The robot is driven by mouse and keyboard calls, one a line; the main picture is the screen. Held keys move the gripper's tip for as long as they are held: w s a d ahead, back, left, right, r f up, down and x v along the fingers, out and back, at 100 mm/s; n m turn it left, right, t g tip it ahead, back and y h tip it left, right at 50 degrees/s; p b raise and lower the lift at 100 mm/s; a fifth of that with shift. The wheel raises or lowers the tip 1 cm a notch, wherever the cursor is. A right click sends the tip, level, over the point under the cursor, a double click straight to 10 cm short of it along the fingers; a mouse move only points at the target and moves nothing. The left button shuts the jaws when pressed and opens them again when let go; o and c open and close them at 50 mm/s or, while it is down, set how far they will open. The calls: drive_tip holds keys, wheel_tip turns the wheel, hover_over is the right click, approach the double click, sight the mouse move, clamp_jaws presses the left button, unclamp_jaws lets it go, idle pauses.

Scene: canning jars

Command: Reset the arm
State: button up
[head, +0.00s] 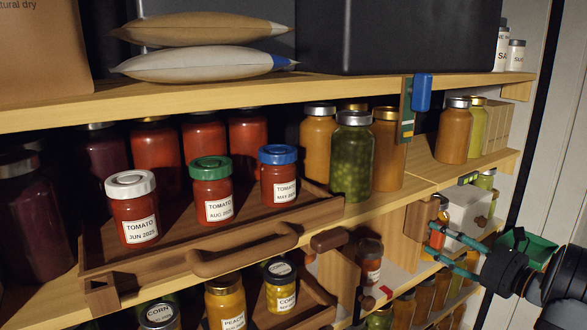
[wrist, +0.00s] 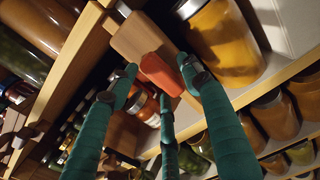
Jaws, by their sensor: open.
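My gripper (head: 433,240) has teal fingers and is at the right of the head view, in front of the middle shelf. In the wrist view my gripper (wrist: 160,85) has its fingers spread apart. An orange-red block (wrist: 160,73) on the end of a wooden piece (wrist: 138,40) shows between and beyond the fingertips. I cannot tell whether any finger touches it. My gripper carries nothing that I can see.
A wooden tray (head: 185,262) holds tomato jars with white (head: 131,207), green (head: 211,190) and blue (head: 278,174) lids. Jars (head: 402,309) crowd the shelf below my gripper. A large amber jar (wrist: 222,42) stands close to the fingers. Shelf edges and a divider surround them.

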drive_tip(key=shift+s+d+f, duration=0.1)
drive_tip(key=shift+s+d, duration=0.15)
drive_tip(key=shift+s, duration=0.1)
drive_tip(key=v, duration=1.2)
drive_tip(key=x, duration=1.3)
drive_tip(key=shift+r+p, duration=0.35)
drive_tip(key=shift+a+r+m+p, duration=0.1)
drive_tip(key=shift+r+m+p, duration=0.05)
drive_tip(key=shift+m+p, duration=0.65)
drive_tip(key=m+p, duration=0.2)
drive_tip(key=p, duration=0.1)
drive_tip(key=shift+s+r, duration=0.15)
drive_tip(key=m+p, duration=0.3)
drive_tip(key=m, duration=0.1)
drive_tip(key=shift+d+f+m+p, duration=0.15)
drive_tip(key=shift+m+p, duration=0.1)
drive_tip(key=shift+m, duration=0.45)
drive_tip(key=shift+d+f+m+p, duration=0.1)
drive_tip(key=shift+f+m+p, duration=0.1)
drive_tip(key=shift+m, duration=0.5)
drive_tip(key=shift+a+f, duration=0.1)
